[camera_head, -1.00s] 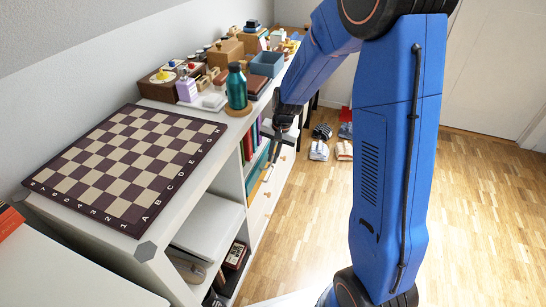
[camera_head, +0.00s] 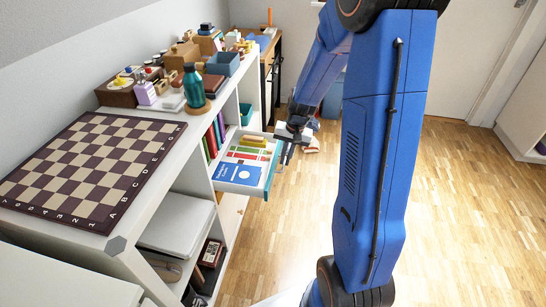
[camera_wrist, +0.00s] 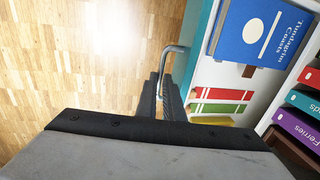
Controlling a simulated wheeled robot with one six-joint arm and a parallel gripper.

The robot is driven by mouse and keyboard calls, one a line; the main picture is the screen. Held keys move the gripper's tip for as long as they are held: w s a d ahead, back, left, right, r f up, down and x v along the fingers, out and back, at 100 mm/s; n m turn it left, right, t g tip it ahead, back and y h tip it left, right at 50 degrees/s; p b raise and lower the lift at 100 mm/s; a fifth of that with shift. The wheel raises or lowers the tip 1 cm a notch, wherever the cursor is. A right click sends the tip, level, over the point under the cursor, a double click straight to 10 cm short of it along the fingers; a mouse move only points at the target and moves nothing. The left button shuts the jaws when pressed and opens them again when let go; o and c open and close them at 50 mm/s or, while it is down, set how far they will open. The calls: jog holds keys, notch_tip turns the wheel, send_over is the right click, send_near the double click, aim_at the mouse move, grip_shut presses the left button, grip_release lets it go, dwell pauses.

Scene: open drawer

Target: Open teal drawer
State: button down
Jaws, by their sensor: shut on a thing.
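The teal drawer (camera_head: 272,170) stands pulled out from the white shelf unit, its teal front towards the floor side. In the wrist view its teal front (camera_wrist: 201,38) runs beside a bent metal handle (camera_wrist: 171,52). My gripper (camera_head: 286,154) is at the front of the drawer. In the wrist view my gripper's dark fingers (camera_wrist: 165,92) are closed around the handle. A blue book (camera_wrist: 262,32), red and green items and a yellow thing lie inside the drawer.
A chessboard (camera_head: 88,168), a teal bottle (camera_head: 193,86) and several boxes stand on the shelf top. Upright coloured books (camera_head: 213,137) fill the compartment beside the drawer. The wooden floor (camera_head: 300,215) in front of the unit is mostly clear.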

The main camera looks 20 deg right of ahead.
jog(key=shift+s+d, duration=0.45)
jog(key=shift+d, duration=0.2)
jog(key=c, duration=2.2)
grip_release()
jog(key=shift+r, duration=0.15)
jog(key=d+r, duration=0.1)
jog(key=r, duration=0.4)
jog(key=s+r, duration=0.1)
jog(key=r, duration=0.5)
jog(key=d+r, duration=0.1)
jog(key=r, duration=0.5)
jog(key=shift+s+d, duration=0.3)
jog(key=shift+s, duration=0.1)
